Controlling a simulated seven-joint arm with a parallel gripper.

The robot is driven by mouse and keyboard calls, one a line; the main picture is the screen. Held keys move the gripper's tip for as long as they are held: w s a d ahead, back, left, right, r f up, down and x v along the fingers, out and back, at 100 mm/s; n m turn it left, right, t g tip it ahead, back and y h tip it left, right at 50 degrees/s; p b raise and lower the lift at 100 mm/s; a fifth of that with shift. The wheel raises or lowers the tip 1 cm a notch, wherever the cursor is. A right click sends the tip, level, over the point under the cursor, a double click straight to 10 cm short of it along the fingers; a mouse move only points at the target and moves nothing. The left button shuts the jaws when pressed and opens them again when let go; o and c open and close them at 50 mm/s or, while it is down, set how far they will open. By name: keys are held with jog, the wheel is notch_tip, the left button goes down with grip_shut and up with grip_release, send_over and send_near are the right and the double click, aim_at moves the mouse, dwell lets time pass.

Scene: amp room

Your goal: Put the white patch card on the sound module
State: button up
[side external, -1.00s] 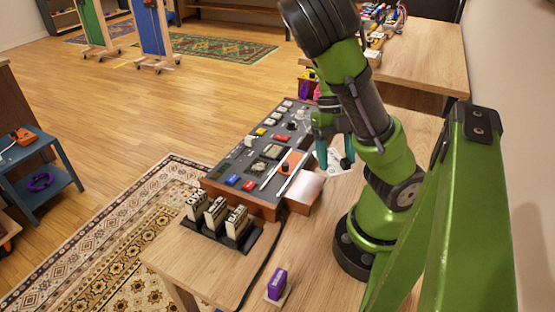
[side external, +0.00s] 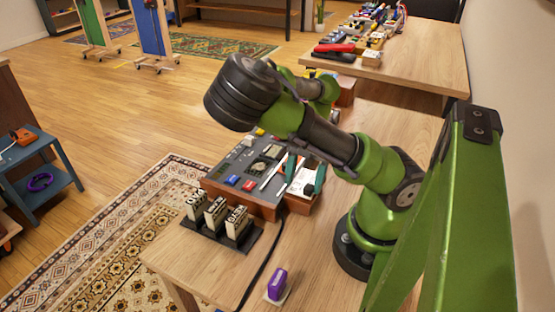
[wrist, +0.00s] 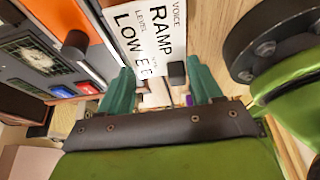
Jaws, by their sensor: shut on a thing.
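The white patch card (side external: 302,182) is between the teal fingers of my gripper (side external: 304,176), which is shut on it. In the wrist view, the card (wrist: 138,38) shows black lettering, including "VOICE", "RAMP" and "LOW". A grey control console (side external: 226,173) with wooden sides, knobs and coloured buttons stands left of the card. A low wooden box (side external: 299,208) adjoins its right side, below the card. I cannot tell which of these the task calls the sound module, or whether the card touches the box. My arm hides the console's far end.
A black rack (side external: 246,242) holding 3 lettered blocks stands in front of the console. A purple object (side external: 277,283) sits near the table's front edge. A cable runs across the table. A second table (side external: 436,72) with tools stands behind.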

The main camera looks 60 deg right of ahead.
jog(key=shift+f, duration=0.35)
jog(key=shift+f, duration=0.15)
jog(key=o, duration=1.1)
